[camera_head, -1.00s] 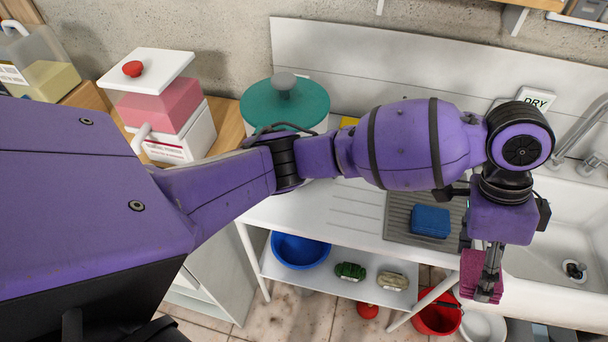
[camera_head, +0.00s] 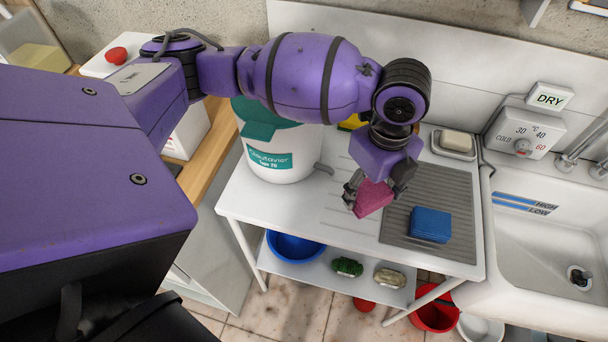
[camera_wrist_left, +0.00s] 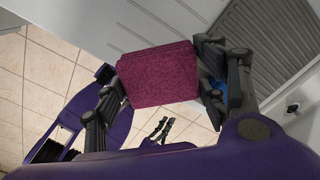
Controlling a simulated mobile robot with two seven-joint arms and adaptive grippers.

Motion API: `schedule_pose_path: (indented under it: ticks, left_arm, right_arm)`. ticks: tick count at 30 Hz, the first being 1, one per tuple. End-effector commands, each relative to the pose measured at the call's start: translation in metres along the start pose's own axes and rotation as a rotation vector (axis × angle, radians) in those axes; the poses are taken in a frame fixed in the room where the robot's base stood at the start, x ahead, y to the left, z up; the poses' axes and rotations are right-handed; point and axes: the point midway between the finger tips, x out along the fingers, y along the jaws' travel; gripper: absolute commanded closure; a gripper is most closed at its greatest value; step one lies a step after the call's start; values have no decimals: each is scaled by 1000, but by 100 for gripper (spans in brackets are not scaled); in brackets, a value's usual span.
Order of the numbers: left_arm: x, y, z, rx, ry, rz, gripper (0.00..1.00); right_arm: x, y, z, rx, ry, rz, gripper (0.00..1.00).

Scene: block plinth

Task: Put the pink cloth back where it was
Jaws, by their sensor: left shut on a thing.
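The pink cloth (camera_head: 372,198) is a folded, block-like pad held in my left gripper (camera_head: 362,194). The gripper is over the white counter (camera_head: 290,215), just left of the grey ribbed mat (camera_head: 452,195). In the left wrist view the cloth (camera_wrist_left: 158,75) sits between the two fingers of the left gripper (camera_wrist_left: 165,88), which are shut on its sides. A folded blue cloth (camera_head: 430,224) lies on the ribbed mat to the right. I cannot tell the exact height of the pink cloth above the counter. My right gripper is not identifiable in the head view.
A white drum with a teal lid (camera_head: 283,150) stands behind left. A soap dish (camera_head: 453,143) is at the back, the sink (camera_head: 550,245) at the right. A yellow item (camera_head: 352,122) is partly hidden behind my arm. The shelf below holds a blue basin (camera_head: 293,247).

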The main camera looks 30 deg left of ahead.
Motion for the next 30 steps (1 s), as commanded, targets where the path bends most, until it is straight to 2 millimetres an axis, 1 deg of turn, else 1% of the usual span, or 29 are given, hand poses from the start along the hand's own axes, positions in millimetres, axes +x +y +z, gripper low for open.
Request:
schedule_pose_path:
  ticks: [1,3,6,11,14,19,20,21,26,27,30]
  left_arm:
    - [15,5,7,-3,3,9,55]
    - [25,6,16,-3,4,8,55]
    - [35,7,24,-1,3,6,55]
    - [41,8,30,1,3,4,55]
    - [49,10,37,-2,2,5,55]
    - [75,10,35,2,3,3,55]
    - [78,10,36,2,3,3,55]
    - [79,9,36,2,2,1,58]
    - [78,9,36,2,1,-1,59]
    - [78,9,36,2,1,-1,30]
    - [78,8,36,2,0,-1,17]
  right_arm:
    - [0,1,5,-3,-8,0,100]
    - [0,2,6,-6,-9,0,100]
    - [1,2,5,-8,-8,1,100]
    - [3,2,0,-9,2,-1,100]
    - [5,0,-5,-7,10,-2,100]
    - [7,-2,-8,-2,16,-3,100]
    - [7,-2,-8,0,17,-2,100]
    - [7,-2,-8,1,17,-2,100]
    - [6,-3,-7,6,15,-1,100]
    - [6,-3,-6,7,14,0,100]
    - [5,-2,-4,7,11,0,100]
